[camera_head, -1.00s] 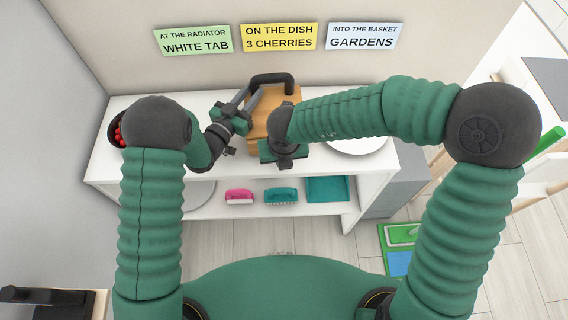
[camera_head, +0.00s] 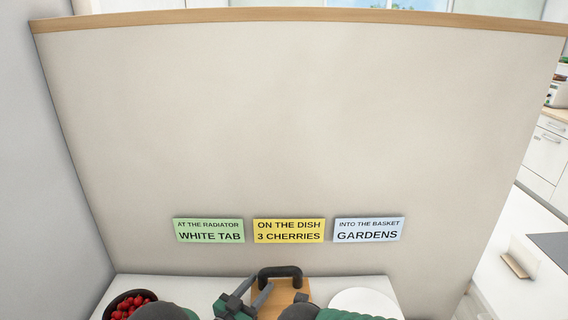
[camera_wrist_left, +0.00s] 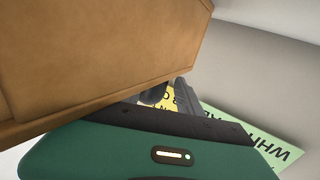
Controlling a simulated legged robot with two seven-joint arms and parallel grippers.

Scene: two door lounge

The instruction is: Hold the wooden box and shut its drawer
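In the left wrist view, the box (camera_wrist_left: 100,45) fills the upper left, close to the green gripper body, and a yellow sign shows between the fingers. My right gripper (camera_head: 300,298) is at the box's right front, mostly cut off; its opening is unclear. The drawer is not visible.
A dark bowl of red cherries (camera_head: 130,302) is at the left of the shelf top (camera_head: 190,288). A white dish (camera_head: 364,302) is at the right. Green, yellow and blue signs (camera_head: 288,231) hang on the wall behind.

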